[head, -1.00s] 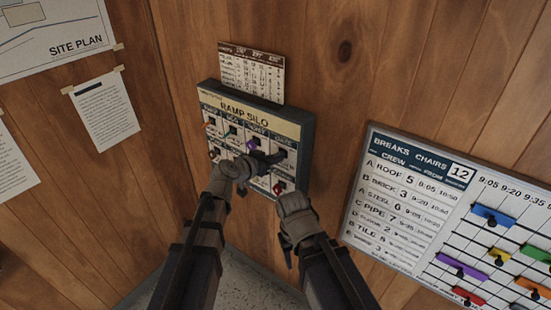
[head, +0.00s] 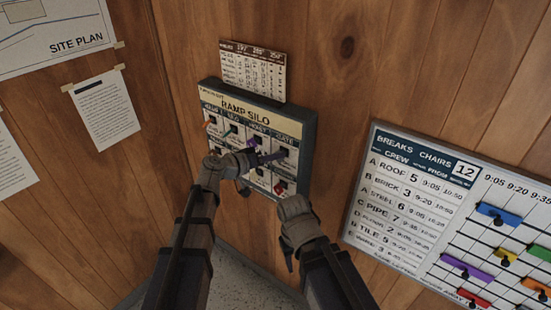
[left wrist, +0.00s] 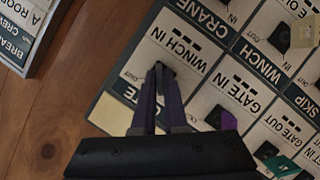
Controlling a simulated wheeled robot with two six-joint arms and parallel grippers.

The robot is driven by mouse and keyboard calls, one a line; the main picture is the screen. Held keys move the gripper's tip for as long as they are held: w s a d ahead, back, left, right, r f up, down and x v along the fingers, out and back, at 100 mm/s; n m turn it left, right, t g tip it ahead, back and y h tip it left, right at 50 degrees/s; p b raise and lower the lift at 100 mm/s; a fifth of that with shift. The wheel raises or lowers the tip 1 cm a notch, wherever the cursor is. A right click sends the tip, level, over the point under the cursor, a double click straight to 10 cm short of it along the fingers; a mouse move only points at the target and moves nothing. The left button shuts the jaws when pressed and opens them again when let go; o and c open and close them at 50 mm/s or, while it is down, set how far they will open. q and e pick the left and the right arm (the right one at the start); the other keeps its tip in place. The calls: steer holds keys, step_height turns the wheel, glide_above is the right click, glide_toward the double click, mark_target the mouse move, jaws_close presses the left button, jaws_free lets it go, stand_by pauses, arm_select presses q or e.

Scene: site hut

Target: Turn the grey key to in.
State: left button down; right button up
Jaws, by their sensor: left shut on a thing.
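The key panel (head: 264,103), headed RAMP SILO, hangs on the wood wall in the head view, with rows of labelled cells. My left gripper (head: 278,156) reaches across it to the right-hand column. In the left wrist view its fingers (left wrist: 160,82) are closed together at the cell marked WINCH IN. The grey key is between the fingertips and mostly hidden by them, so its turn angle cannot be read.
A purple key (left wrist: 222,119) sits in the neighbouring GATE cell, close to my left fingers. A red key (head: 280,187) is low on the panel, near my right gripper. The breaks board (head: 400,190) hangs to the right, and a printed chart (head: 252,68) above the panel.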

arm_select(q)
steer(key=shift+s+f, duration=0.1)
stand_by(0.3)
steer(key=c, duration=1)
jaws_free()
steer(key=shift+o, duration=0.2)
steer(key=p+v, duration=0.2)
steer(key=v, duration=0.5)
steer(key=shift+s+a, duration=0.2)
steer(key=shift+a, duration=0.1)
steer(key=s+d+f+m+g+y+b, duration=0.2)
steer(key=s+d+f+g, duration=0.2)
steer(key=s+d+f, duration=0.3)
steer(key=s+a+f+g+y+b, duration=0.1)
steer(key=s+a+f+g+y, duration=0.1)
steer(key=s+f+y, duration=0.3)
steer(key=s+a+f+g+y+b, duration=0.2)
steer(key=s+a+f+g+y, duration=0.1)
steer(key=s+f, duration=0.5)
steer(key=s+a+y, duration=0.1)
steer(key=s+y, duration=0.1)
steer(key=shift+a+f+g+y, duration=0.3)
steer(key=shift+a+f+y, duration=0.05)
steer(key=shift+y, duration=0.05)
